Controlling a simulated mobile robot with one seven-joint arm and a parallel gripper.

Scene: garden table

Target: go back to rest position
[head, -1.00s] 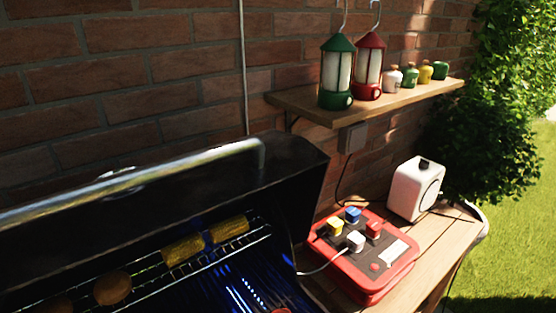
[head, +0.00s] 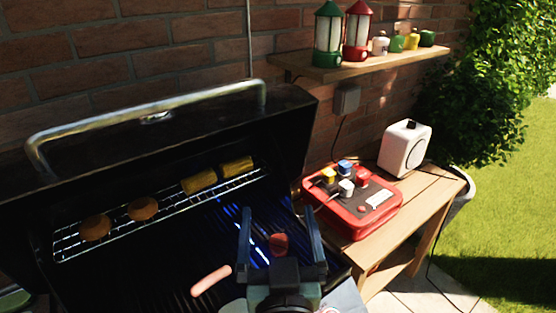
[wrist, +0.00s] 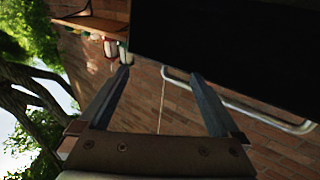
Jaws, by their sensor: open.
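My gripper (head: 283,238) shows at the bottom of the head view, in front of the open grill. Its two fingers are apart. In the wrist view my gripper (wrist: 165,90) is also open, with no object between its fingers; beyond them are the brick wall and the grill lid's dark edge. In the head view a red piece (head: 279,244) shows between the fingers, seemingly on the grill behind them; I cannot tell its exact distance. A sausage (head: 211,280) lies left of the gripper on the grill grate.
The raised grill lid (head: 180,130) with its metal handle stands behind the gripper. Two buns and corn (head: 199,181) lie on the upper rack. A red box (head: 352,208) with coloured plugs and a white device (head: 404,148) stand on the side table (head: 440,185). Lanterns stand on a wall shelf (head: 400,62).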

